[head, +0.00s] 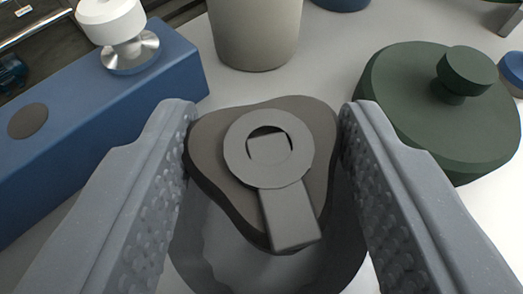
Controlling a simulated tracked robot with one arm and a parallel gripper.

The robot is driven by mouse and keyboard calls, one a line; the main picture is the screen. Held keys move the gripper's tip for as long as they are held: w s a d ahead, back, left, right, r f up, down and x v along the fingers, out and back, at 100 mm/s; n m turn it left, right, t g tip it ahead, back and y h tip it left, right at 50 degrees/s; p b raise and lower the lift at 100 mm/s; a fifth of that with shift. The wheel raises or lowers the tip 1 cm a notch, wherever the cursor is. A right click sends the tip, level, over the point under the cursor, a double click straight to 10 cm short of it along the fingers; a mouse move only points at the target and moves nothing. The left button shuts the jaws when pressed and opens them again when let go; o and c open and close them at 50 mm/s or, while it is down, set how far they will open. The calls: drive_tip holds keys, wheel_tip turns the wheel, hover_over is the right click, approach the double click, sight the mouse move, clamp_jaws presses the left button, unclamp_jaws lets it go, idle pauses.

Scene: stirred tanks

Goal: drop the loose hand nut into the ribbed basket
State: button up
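The hand nut (215,148) is a dark brown, three-lobed knob with a grey ring and a flat grey tab on its top face. It sits between the two textured grey fingers of my gripper (265,150), which press on it from left and right. Below and behind the nut is a grey, wavy-walled form (200,262) that looks like the ribbed basket. The nut hides much of it, so its full rim and inside cannot be made out. The nut appears to be above it, but the height gap is unclear.
A long blue block (75,125) with a white knob (112,22) on it stands at left. A dark green lobed piece with a knob (420,105) lies close at right. A beige round vessel (255,35) stands behind. Pale surface shows between them.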

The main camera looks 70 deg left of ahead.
drive_tip(key=o, duration=0.4)
drive_tip(key=p+v, duration=0.2)
drive_tip(key=v, duration=1.1)
drive_tip(key=shift+d+r, duration=0.2)
drive_tip(key=shift+d, duration=0.15)
drive_tip(key=w+a+r+m+t+h+p, duration=0.1)
drive_tip(key=w+a+r+m+h, duration=0.2)
drive_tip(key=a+r, duration=0.45)
drive_tip(key=w+a+r+m+t+h, duration=0.1)
drive_tip(key=a+r+m+h, duration=0.25)
drive_tip(key=a+r, duration=0.45)
drive_tip(key=s+a+r+m+t+h, duration=0.2)
drive_tip(key=s+a+r, duration=0.1)
drive_tip(key=r, duration=0.5)
drive_tip(key=s+a+r+m+t+h+p, duration=0.1)
drive_tip(key=s+a+r+m+t+h, duration=0.1)
drive_tip(key=r, duration=0.6)
drive_tip(key=s+a+r+m+t+h, duration=0.2)
drive_tip(key=s+a+r+m+t, duration=0.1)
drive_tip(key=r, duration=0.5)
drive_tip(key=shift+s+a+t, duration=0.5)
drive_tip(key=shift+s+a, duration=0.05)
drive_tip(key=shift+s, duration=0.05)
